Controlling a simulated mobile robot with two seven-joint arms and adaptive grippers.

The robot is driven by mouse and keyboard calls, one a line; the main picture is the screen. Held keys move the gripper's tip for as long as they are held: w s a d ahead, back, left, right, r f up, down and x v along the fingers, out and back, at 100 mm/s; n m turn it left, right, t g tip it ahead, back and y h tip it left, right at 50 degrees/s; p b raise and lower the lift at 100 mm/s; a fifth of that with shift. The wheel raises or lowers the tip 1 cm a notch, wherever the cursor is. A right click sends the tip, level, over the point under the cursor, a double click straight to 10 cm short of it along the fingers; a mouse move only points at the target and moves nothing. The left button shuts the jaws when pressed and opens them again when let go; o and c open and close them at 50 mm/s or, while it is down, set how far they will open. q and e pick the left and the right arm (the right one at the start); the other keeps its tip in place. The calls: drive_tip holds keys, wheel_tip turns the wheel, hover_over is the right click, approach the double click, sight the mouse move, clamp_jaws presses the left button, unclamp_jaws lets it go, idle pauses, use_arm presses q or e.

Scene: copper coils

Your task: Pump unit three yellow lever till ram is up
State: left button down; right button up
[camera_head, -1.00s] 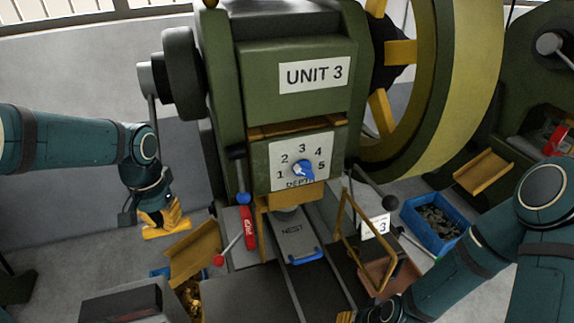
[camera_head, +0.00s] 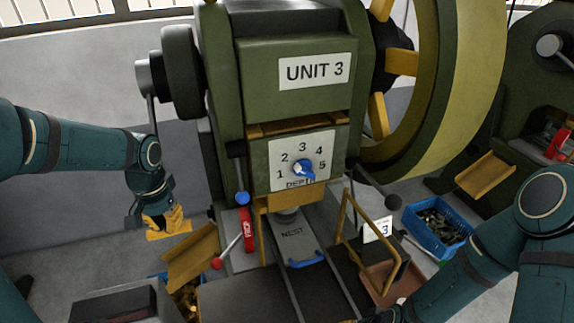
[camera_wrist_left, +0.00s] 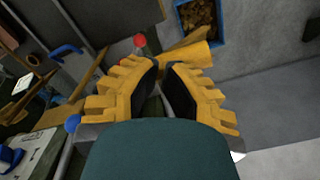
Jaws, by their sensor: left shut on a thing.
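The green press marked UNIT 3 (camera_head: 314,70) stands in the middle of the head view. A thin dark rod (camera_head: 151,110) hangs from its left-hand crank and passes behind my left arm. My left gripper (camera_head: 168,223), with yellow fingers, is low at the press's left. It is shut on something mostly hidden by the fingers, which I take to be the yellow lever. In the left wrist view its fingers (camera_wrist_left: 160,92) stand a little apart. Below the depth dial is a yellow block (camera_head: 292,197), above the nest (camera_head: 292,233). My right gripper is almost wholly cut off at the bottom edge.
A yellow chute (camera_head: 192,255) and a red-knobbed lever (camera_head: 217,264) stand right of my left gripper. A blue-knobbed lever (camera_head: 242,198) is on the press front. A yellow guard frame (camera_head: 365,245) and a blue bin (camera_head: 437,226) are at the right.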

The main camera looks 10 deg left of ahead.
use_arm(q)
drive_tip(key=shift+f, duration=0.1)
